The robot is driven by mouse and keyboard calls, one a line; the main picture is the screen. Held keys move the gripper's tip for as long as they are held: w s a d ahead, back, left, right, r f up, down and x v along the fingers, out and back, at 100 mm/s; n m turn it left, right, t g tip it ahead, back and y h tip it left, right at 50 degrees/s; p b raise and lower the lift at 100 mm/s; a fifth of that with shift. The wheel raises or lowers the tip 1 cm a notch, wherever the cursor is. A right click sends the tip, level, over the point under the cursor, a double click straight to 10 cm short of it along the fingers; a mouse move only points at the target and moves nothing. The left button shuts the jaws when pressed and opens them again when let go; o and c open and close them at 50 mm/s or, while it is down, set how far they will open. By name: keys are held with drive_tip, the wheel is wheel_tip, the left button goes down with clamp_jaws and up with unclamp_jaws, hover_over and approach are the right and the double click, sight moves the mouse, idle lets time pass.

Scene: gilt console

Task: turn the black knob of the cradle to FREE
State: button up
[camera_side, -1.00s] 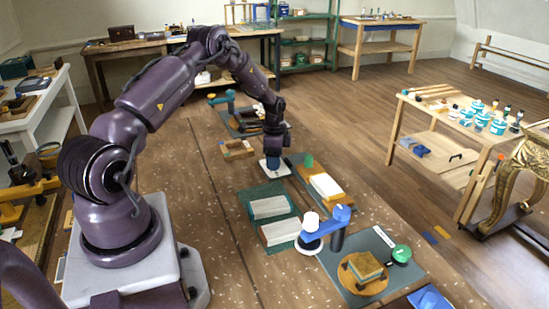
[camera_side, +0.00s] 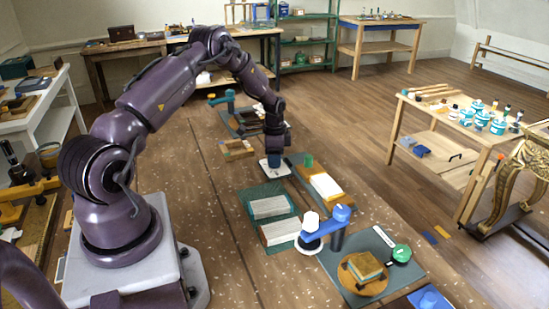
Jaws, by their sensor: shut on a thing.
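My gripper (camera_side: 274,160) points straight down, low over a small white plate (camera_side: 266,172) at the middle of the long bench. Its jaws are shut at the plate's centre, where the black knob would be. The knob itself is hidden by the jaws, and its pointer and any FREE mark are too small to read.
Right of the plate, a board carries a green-topped piece (camera_side: 308,161) and a pale block (camera_side: 326,186). Nearer are grey blocks (camera_side: 269,208) on green mats, a blue stand (camera_side: 338,230) and a round wooden turntable (camera_side: 362,284). The bench's left strip is clear.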

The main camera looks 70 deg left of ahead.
drive_tip(key=n, duration=1.2)
drive_tip(key=shift+n, duration=2.2)
drive_tip(key=o, duration=0.9)
drive_tip(key=shift+r, duration=0.1)
wheel_tip(320, 180, up, 13)
drive_tip(key=shift+f, duration=0.1)
